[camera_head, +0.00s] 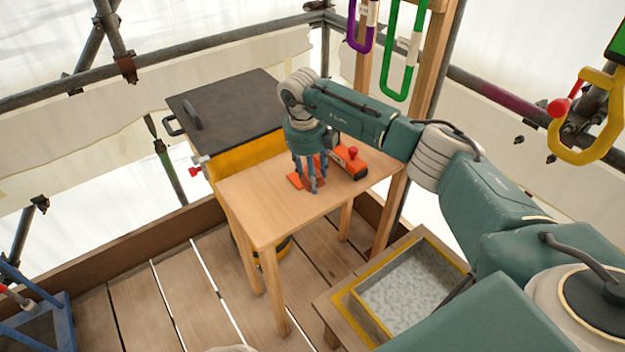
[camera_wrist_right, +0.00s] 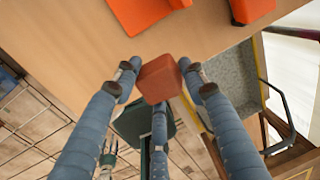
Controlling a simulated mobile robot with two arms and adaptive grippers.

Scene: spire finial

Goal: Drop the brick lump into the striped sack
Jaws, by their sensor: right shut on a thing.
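The brick lump (camera_wrist_right: 160,78) is a reddish-brown block with rounded edges. In the right wrist view it sits between the blue fingertips of my right gripper (camera_wrist_right: 163,82), which is shut on it. In the head view my right gripper (camera_head: 312,185) points down over the near part of the wooden table (camera_head: 265,208), and its fingers mostly hide the lump. I cannot tell from the head view whether the lump touches the tabletop. I cannot make out a striped sack in either view. My left gripper is not clearly seen.
An orange flat piece (camera_head: 295,180) and an orange tool (camera_head: 350,161) lie on the table around the gripper. A dark-lidded yellow box (camera_head: 228,105) stands behind. A tray of grey material (camera_head: 412,290) sits lower right. Colored carabiners (camera_head: 402,50) hang at the back.

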